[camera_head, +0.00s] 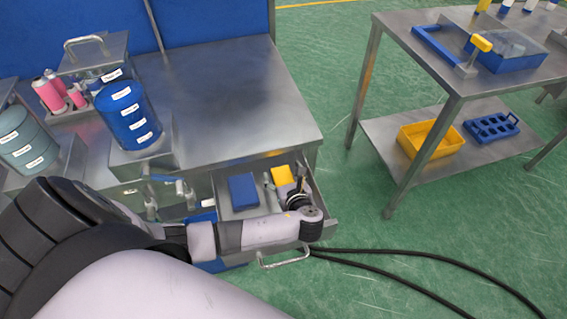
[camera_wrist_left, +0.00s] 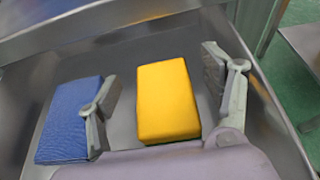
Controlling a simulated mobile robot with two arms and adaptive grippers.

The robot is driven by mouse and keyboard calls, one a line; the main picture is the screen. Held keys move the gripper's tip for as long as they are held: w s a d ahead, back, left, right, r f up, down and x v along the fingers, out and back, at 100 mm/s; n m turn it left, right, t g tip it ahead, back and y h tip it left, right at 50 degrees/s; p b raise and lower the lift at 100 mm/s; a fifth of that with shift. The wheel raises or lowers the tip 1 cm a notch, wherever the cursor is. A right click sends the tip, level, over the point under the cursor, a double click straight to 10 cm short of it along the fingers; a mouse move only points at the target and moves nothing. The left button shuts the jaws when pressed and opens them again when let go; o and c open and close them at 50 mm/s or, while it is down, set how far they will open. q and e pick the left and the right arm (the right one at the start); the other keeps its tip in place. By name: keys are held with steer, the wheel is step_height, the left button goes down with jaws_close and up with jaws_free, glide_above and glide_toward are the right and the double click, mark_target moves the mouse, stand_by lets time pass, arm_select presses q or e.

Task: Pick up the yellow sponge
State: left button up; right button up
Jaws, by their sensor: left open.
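The yellow sponge (camera_wrist_left: 167,98) lies flat on the metal floor of an open drawer. In the head view the sponge (camera_head: 283,175) shows at the drawer's far right, partly hidden by my wrist. My left gripper (camera_wrist_left: 163,85) is open, with one finger to the left of the sponge and one to its right. Both fingers look apart from the sponge. In the head view my left gripper (camera_head: 297,182) reaches down into the drawer and is mostly hidden. My right gripper is not in view.
A blue sponge-like block (camera_wrist_left: 70,120) lies left of the yellow sponge, close to the left finger. The drawer (camera_head: 318,190) has metal walls around it. Blue cylinders (camera_head: 128,112) stand on the bench above. Black cables (camera_head: 400,254) run across the green floor.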

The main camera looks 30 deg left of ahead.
mark_target(280, 168)
arm_select(q)
steer(key=shift+x, duration=1.55)
steer(key=c, duration=0.9)
steer(key=shift+c, duration=0.2)
